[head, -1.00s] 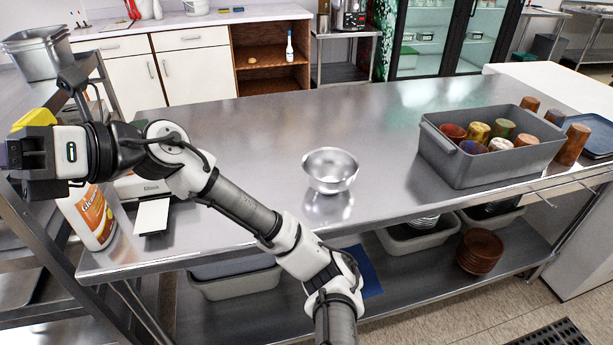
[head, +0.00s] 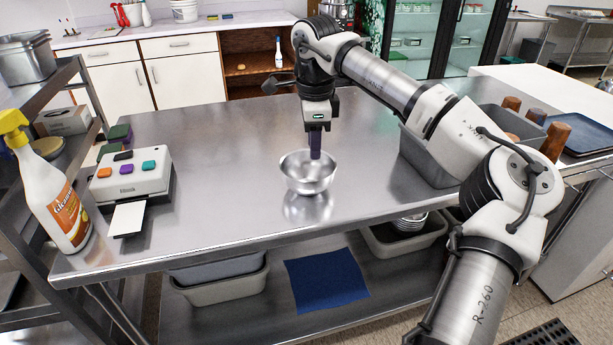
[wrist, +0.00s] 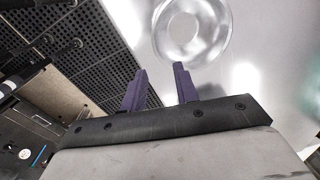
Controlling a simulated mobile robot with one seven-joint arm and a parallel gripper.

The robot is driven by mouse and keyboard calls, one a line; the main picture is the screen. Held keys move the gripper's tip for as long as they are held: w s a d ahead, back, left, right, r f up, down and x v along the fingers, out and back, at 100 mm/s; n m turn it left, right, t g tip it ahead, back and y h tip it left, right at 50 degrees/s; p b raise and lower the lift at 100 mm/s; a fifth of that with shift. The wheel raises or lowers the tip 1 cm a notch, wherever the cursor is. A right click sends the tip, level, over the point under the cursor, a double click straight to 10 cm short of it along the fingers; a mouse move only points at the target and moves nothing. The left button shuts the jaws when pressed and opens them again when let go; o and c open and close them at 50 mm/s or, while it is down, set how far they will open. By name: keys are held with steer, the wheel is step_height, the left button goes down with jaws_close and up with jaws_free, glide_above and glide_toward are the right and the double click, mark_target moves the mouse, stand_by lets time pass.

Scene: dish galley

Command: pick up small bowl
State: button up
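The small bowl (head: 307,174) is shiny metal and stands upright on the steel table (head: 220,215). My gripper (head: 316,150) points down just above the bowl's back right rim in the head view. In the wrist view the bowl (wrist: 192,30) lies beyond the fingertips, at the top of the picture. The two purple fingers of my gripper (wrist: 159,73) are apart with nothing between them. I cannot tell whether a fingertip touches the rim.
A grey bin (head: 425,160) with cups stands to the right, partly hidden by my arm. A white device with coloured buttons (head: 130,175) and a spray bottle (head: 50,195) are at the left. The table around the bowl is clear.

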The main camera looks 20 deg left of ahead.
glide_above(311, 183)
steer(key=f, duration=0.6)
steer(key=shift+w+d+p, duration=0.1)
steer(key=shift+w+p, duration=0.1)
steer(key=shift+p, duration=0.2)
steer(key=shift+f+p, duration=0.95)
steer(key=shift+f, duration=1.75)
steer(key=shift+s, duration=0.1)
jaws_close()
